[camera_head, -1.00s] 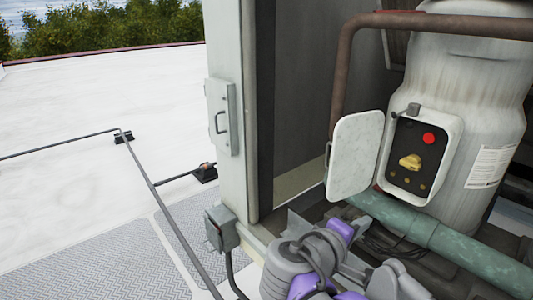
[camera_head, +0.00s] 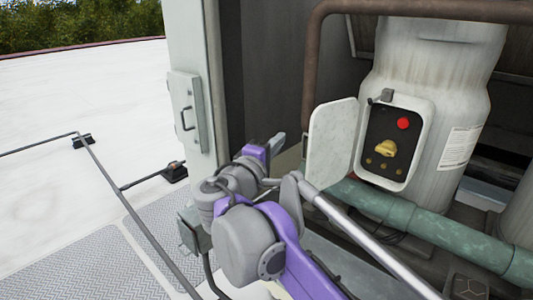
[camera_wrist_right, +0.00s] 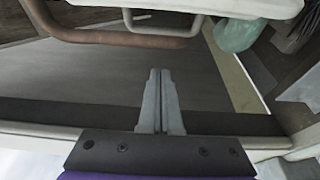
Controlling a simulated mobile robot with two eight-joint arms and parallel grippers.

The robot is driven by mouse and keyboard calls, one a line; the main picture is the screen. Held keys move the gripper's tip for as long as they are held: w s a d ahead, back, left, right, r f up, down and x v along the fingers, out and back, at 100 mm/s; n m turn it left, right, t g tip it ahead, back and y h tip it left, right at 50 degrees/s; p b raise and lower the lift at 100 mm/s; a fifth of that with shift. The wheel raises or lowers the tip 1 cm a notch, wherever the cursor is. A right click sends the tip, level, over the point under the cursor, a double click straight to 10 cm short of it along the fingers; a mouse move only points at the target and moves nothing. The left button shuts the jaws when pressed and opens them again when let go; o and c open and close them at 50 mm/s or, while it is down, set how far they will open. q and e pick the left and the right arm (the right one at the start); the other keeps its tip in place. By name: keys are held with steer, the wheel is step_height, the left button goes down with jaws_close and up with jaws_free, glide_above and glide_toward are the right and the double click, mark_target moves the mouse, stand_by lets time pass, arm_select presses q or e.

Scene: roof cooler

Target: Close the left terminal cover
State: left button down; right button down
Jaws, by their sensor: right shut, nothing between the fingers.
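The left terminal cover (camera_head: 333,140) is a pale, speckled panel standing open to the left of the terminal box (camera_head: 394,142) in the head view. The box shows a black face with a red button and a yellow part. My right gripper (camera_head: 278,143) is just left of the cover's outer edge, apparently apart from it; the exact gap is unclear. In the right wrist view my right gripper (camera_wrist_right: 158,74) is shut and empty. A pale panel, probably the cover (camera_wrist_right: 235,6), with a grey bent handle (camera_wrist_right: 165,25) lies beyond its tips. My left gripper is out of view.
A brown pipe (camera_head: 309,70) bends down behind the cover. A green pipe (camera_head: 385,207) runs below the box. A pale cabinet post (camera_head: 192,70) stands left of my right gripper. Black rails (camera_head: 115,190) cross the white roof.

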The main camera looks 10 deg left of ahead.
mark_target(325, 144)
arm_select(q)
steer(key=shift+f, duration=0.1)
arm_select(e)
steer(key=s+d, duration=0.2)
steer(key=d, duration=0.1)
steer(key=shift+s, duration=0.3)
steer(key=shift+s, duration=0.2)
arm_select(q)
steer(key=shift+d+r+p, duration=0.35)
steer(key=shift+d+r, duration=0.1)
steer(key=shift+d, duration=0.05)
arm_select(e)
steer(key=shift+s+d+n+y, duration=0.25)
steer(key=shift+s+n+y, duration=0.25)
steer(key=shift+y, duration=0.2)
steer(key=shift+t, duration=0.3)
